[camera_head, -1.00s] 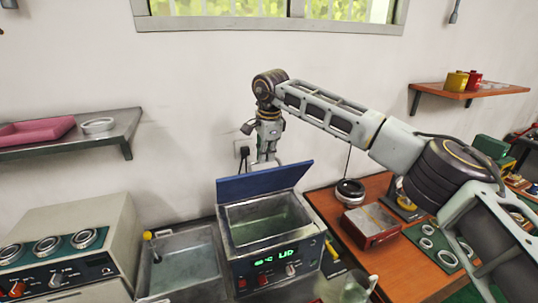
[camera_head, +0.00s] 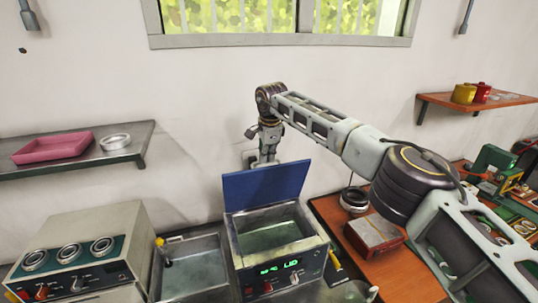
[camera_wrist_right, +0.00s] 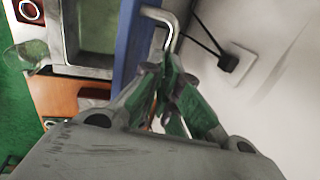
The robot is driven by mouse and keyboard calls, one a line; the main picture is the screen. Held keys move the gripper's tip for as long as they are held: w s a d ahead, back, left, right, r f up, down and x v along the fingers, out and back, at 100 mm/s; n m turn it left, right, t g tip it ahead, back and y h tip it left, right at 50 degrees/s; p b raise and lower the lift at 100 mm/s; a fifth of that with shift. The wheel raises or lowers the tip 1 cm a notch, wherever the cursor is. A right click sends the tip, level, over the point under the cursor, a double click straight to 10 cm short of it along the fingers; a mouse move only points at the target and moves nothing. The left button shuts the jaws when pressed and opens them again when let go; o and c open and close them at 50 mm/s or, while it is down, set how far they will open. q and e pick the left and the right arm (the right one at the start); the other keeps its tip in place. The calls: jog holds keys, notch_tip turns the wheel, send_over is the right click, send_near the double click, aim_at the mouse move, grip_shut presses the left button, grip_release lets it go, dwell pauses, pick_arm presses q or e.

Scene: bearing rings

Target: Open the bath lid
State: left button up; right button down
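The bath (camera_head: 240,252) is a grey metal box with a green-lit display and knobs on its front. Its blue lid (camera_head: 265,186) stands raised at the back edge, close to upright, and the liquid inside the bath shows. In the wrist view the lid (camera_wrist_right: 133,40) is a blue strip with a bent metal handle (camera_wrist_right: 168,22) on it. My right gripper (camera_head: 264,162) is behind the lid's upper edge. In the wrist view its fingers (camera_wrist_right: 168,80) close together around the handle's end, partly hiding it. My left gripper is not in view.
An open metal basin (camera_head: 190,275) stands left of the bath, with a control unit (camera_head: 75,245) further left. An orange table (camera_head: 405,278) with a red-and-grey box (camera_head: 374,234) is at the right. A wall shelf (camera_head: 140,140) holds a pink tray (camera_head: 52,148).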

jog(key=shift+s+a+f, duration=0.1)
jog(key=shift+a+f, duration=0.1)
jog(key=shift+f, duration=0.75)
jog(key=c, duration=2.2)
grip_release()
jog(key=o, duration=0.5)
jog(key=shift+o, duration=0.9)
jog(key=shift+f, duration=0.1)
jog(key=shift+w+r, duration=0.4)
jog(key=shift+r, duration=0.75)
jog(key=v, duration=0.9)
jog(key=shift+w+a, duration=0.25)
jog(key=shift+w, duration=0.05)
jog(key=shift+r, duration=0.1)
